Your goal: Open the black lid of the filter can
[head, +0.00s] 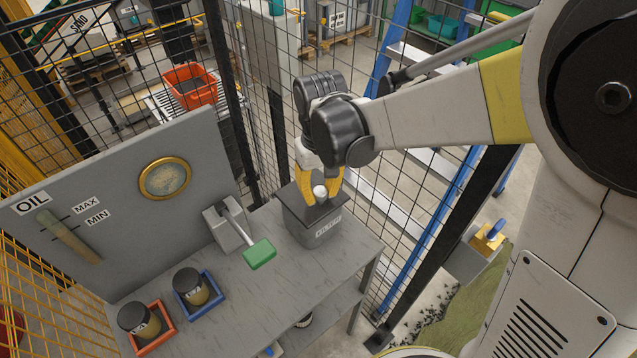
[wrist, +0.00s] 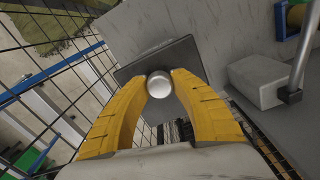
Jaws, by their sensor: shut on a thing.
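The filter can (head: 316,235) is a grey box with a label on its front, at the right end of the grey bench. Its black lid (head: 295,207) lies on top and shows dark in the wrist view (wrist: 190,55). A pale round knob (head: 320,192) stands on the lid. In the wrist view the knob (wrist: 159,84) sits between the yellow fingertips. My gripper (head: 321,196) reaches down from above and is shut on the knob. The inside of the can is hidden.
Two dark-topped jars stand in an orange tray (head: 166,337) and a blue tray (head: 219,297). A grey panel (head: 115,200) backs the bench. Mesh fencing (head: 405,205) runs close behind and right.

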